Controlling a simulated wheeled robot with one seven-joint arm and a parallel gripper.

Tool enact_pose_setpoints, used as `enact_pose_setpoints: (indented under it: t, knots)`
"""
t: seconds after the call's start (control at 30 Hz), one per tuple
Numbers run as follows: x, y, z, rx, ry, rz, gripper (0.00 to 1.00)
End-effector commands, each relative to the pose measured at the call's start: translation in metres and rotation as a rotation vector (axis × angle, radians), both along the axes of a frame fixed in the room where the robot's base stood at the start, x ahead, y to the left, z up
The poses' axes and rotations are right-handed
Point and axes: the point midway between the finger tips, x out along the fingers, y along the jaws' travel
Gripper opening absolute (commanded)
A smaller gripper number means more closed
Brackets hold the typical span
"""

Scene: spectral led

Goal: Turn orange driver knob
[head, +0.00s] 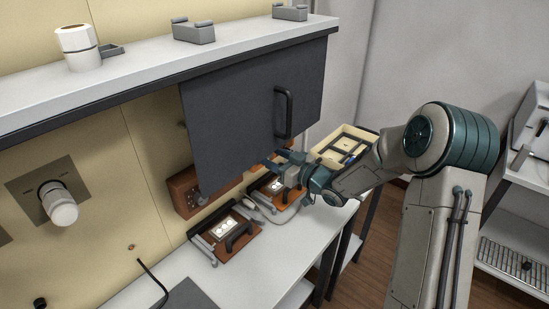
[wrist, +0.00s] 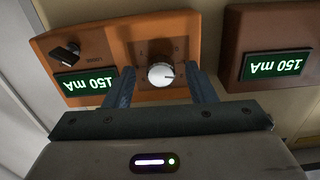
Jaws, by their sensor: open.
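The orange driver (wrist: 105,40) fills the upper left of the wrist view, with a green display reading 150 mA upside down. Its round pale knob (wrist: 161,75) has a dark pointer mark and sits between my two fingers, near their tips. My gripper (wrist: 163,78) is open, a finger on each side of the knob with gaps visible.
A brown driver (wrist: 272,45), also showing 150 mA, stands close to the right of the orange one. The dark panel (head: 250,110) with a handle (head: 284,112) hangs from the shelf (head: 150,80) close to my gripper. Fixtures (head: 222,232) lie on the bench (head: 265,262) below.

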Motion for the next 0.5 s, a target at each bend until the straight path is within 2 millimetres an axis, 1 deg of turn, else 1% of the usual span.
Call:
enact_pose_setpoints:
  t: [0.03,0.07,0.1,0.17,0.2,0.23,0.5]
  knots:
    - [-0.0002,0.0001,0.0000,0.000,0.000,0.000,0.50]
    - [-0.0002,0.0001,0.0000,0.000,0.000,0.000,0.48]
    - [-0.0002,0.0002,0.0000,0.000,0.000,0.001,0.36]
    - [-0.0002,0.0002,0.0001,0.000,0.000,0.001,0.20]
    - [-0.0002,0.0002,0.0001,0.000,0.000,0.001,0.09]
    - [-0.0002,0.0001,0.0001,0.000,0.000,0.000,0.05]
    - [-0.0002,-0.0003,0.0009,0.013,0.017,0.000,0.06]
